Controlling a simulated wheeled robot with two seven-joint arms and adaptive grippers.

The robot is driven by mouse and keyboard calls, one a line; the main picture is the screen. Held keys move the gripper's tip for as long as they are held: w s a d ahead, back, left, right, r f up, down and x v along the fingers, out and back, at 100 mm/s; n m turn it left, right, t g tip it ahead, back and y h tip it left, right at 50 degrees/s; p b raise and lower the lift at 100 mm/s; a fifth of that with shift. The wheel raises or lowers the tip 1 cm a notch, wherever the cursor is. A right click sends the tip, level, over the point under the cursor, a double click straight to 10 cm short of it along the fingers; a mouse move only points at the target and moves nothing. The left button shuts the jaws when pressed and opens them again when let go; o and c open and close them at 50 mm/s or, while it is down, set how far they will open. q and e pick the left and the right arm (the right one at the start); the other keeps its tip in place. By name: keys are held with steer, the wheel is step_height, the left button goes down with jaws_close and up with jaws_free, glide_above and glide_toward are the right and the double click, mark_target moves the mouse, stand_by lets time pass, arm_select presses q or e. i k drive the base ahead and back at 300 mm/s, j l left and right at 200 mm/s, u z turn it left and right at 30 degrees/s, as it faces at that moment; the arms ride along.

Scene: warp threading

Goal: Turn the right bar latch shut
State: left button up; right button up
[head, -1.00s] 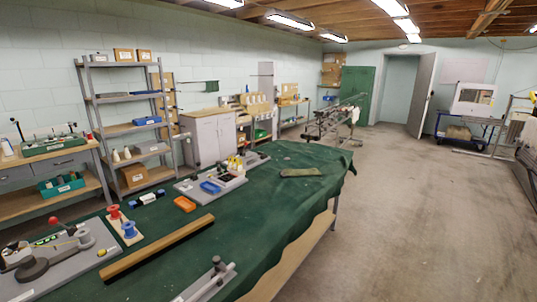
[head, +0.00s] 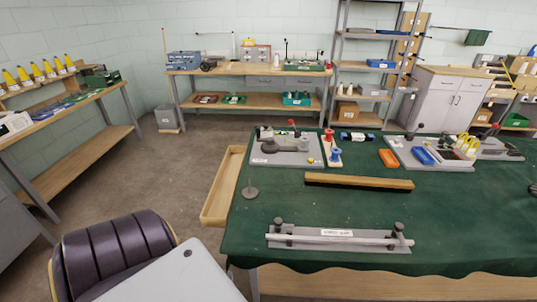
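The bar fixture is a grey base plate (head: 345,248) lying near the front edge of the green-covered table (head: 455,215). A light bar (head: 312,238) with a white label runs along it from left to right. The right bar latch (head: 398,228) is a dark knob at the bar's right end. A matching left latch (head: 278,222) stands at the other end. The right latch's exact turn is too small to tell. Neither of my grippers is in view.
A wooden strip (head: 358,182) lies behind the bar fixture. Red and blue spools (head: 333,150), an orange block (head: 389,158) and grey tool trays stand farther back. A dark padded chair (head: 115,250) is at the lower left. The cloth around the fixture is mostly clear.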

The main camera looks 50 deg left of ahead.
mark_target(277, 223)
steer(key=u, duration=1.35)
